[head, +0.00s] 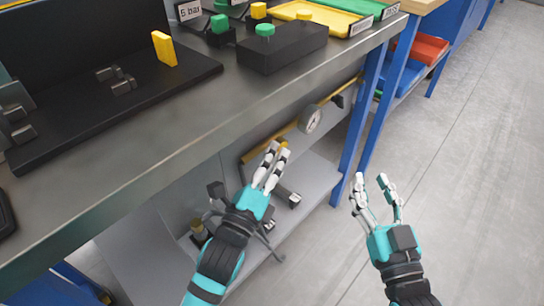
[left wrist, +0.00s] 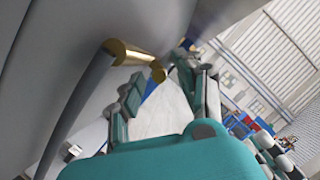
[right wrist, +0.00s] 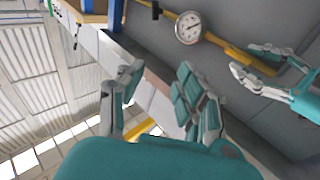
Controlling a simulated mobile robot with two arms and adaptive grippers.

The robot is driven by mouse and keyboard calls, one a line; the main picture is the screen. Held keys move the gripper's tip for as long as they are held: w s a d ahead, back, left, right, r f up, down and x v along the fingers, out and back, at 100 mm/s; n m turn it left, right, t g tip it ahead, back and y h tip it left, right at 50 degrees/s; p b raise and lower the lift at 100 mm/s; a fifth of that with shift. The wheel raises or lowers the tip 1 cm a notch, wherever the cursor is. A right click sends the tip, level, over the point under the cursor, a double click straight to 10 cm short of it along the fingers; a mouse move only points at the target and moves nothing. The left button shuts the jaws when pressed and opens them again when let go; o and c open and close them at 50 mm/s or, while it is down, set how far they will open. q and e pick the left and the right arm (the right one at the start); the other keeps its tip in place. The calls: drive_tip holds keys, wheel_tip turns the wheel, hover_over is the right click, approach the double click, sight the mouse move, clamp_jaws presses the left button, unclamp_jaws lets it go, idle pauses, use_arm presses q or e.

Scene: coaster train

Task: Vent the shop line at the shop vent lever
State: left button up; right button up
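Under the bench a yellow pipe (head: 286,130) runs along the back panel with a round gauge (head: 311,118) and a black fitting (head: 338,101). No label there is readable, so I cannot tell which part is the shop vent lever. My left gripper (head: 275,150) is under the bench edge, in front of the pipe, with fingers apart. In the left wrist view a brass cylinder (left wrist: 130,52) on a grey tube is just beyond its fingers; contact cannot be told. My right gripper (head: 375,182) is open and empty, over the floor. The right wrist view shows the gauge (right wrist: 188,28) and pipe (right wrist: 232,52).
The steel bench top (head: 170,135) overhangs the left arm. On it are a black block with a green knob (head: 265,30), a yellow tray (head: 315,18) and a black fixture with a yellow plate (head: 164,48). A grey lower shelf (head: 310,180) lies below. Floor at right is clear.

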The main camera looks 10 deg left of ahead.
use_arm(q)
drive_tip(key=shift+w+d+r, duration=0.1)
drive_tip(key=shift+w+r, duration=0.05)
drive_tip(key=shift+w, duration=0.2)
use_arm(e)
drive_tip(key=shift+r, duration=0.25)
use_arm(q)
drive_tip(key=shift+c, duration=0.4)
clamp_jaws()
drive_tip(key=shift+f+b, duration=0.35)
drive_tip(key=shift+b, duration=0.4)
drive_tip(key=shift+n+t+b, duration=0.3)
drive_tip(key=shift+t+b, duration=0.3)
drive_tip(key=shift+t, duration=0.1)
use_arm(e)
drive_tip(key=s+r+t+y, duration=0.2)
drive_tip(key=s+r+t, duration=0.3)
drive_tip(key=r+t, duration=0.2)
wheel_tip(320, 180, up, 2)
drive_tip(key=shift+r+y, duration=0.15)
drive_tip(key=shift+y, duration=0.25)
drive_tip(key=shift+s, duration=0.1)
